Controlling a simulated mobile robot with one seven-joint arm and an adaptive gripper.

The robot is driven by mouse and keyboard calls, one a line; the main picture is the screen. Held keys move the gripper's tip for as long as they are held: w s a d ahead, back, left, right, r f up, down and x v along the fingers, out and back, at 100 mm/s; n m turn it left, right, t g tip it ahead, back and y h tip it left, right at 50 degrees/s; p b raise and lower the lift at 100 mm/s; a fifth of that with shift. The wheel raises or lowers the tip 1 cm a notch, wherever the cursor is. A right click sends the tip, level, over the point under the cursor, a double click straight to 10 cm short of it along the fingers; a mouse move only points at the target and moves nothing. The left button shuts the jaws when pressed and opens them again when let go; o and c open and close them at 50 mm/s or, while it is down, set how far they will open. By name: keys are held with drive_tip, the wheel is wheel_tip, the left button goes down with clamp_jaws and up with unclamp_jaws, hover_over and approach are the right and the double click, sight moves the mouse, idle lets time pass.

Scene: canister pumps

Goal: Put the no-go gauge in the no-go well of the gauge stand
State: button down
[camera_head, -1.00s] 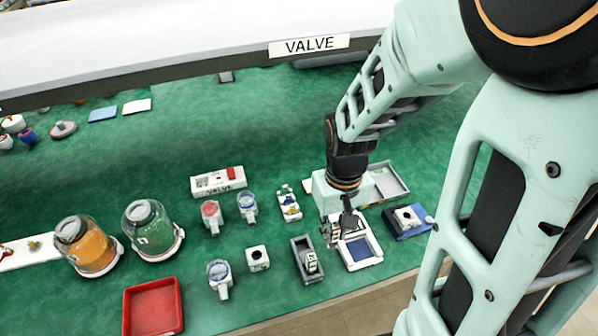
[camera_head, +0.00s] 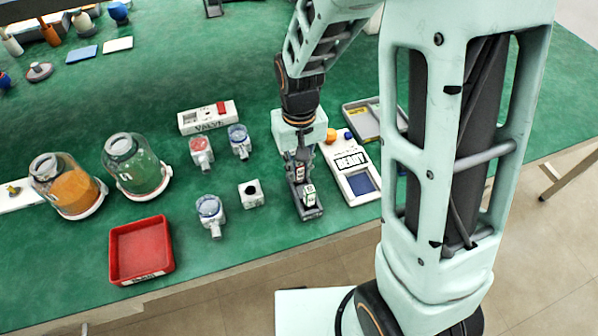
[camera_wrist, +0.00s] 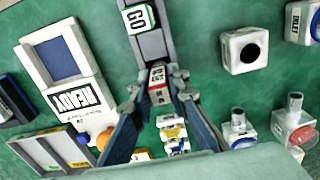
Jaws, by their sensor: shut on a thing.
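The gauge stand (camera_head: 318,213) is a dark grey narrow block near the table's front edge; it also shows in the wrist view (camera_wrist: 152,46). A white gauge marked GO (camera_wrist: 138,18) sits in its front end, also visible in the head view (camera_head: 309,195). My gripper (camera_wrist: 158,74) is shut on a small white and red gauge (camera_wrist: 158,88), taken as the no-go gauge. My gripper in the head view (camera_head: 299,160) is over the stand's rear end. The held gauge lines up with that end; I cannot tell whether its bottom is inside the well.
Several small pumps, a VALVE box (camera_head: 208,118) and a red tray (camera_head: 140,250) are further left.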

drive_tip(key=shift+f, duration=0.15)
drive_tip(key=c, duration=1.8)
unclamp_jaws()
drive_tip(key=shift+c, duration=0.2)
wheel_tip(320, 180, up, 12)
drive_tip(key=shift+r+p, duration=0.2)
drive_tip(key=shift+p, duration=0.55)
drive_tip(key=shift+d, duration=0.1)
